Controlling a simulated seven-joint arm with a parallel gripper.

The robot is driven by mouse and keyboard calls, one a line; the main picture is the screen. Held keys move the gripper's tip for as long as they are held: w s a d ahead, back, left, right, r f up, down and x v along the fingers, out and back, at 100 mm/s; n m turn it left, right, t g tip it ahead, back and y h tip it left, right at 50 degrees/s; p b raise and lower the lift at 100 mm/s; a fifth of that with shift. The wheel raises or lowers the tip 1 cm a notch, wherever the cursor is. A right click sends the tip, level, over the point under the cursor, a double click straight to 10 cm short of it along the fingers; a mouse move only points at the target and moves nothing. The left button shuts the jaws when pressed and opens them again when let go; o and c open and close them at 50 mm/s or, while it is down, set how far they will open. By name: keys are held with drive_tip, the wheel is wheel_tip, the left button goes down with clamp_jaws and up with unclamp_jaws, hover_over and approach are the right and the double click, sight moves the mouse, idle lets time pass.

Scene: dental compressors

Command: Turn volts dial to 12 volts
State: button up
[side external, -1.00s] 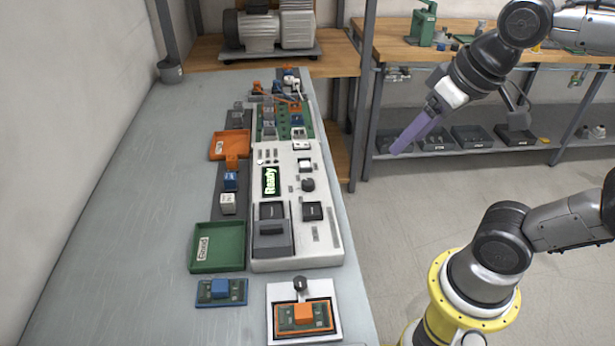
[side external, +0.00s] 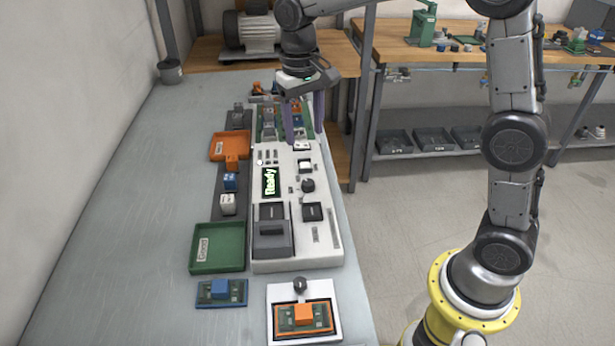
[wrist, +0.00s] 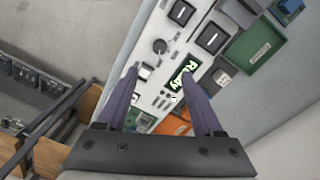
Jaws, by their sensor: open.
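A white test panel (side external: 287,247) stands on the table with a round dark dial (side external: 308,185) on its right half. The dial also shows in the wrist view (wrist: 160,46); its markings are too small to read. A display (side external: 270,182) on the panel reads "Ready" in green. My gripper (side external: 305,137) is open and empty, its purple fingers pointing down over the panel's far end, apart from the dial.
A blue board (side external: 238,297) and an orange board (side external: 285,323) are at the front. The table's left side is clear.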

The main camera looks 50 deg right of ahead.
sight(308, 182)
drive_tip(key=f, duration=1.3)
drive_tip(key=shift+s+d+f, duration=0.15)
drive_tip(key=shift+d+f, duration=0.2)
drive_tip(key=shift+f, duration=0.05)
clamp_jaws()
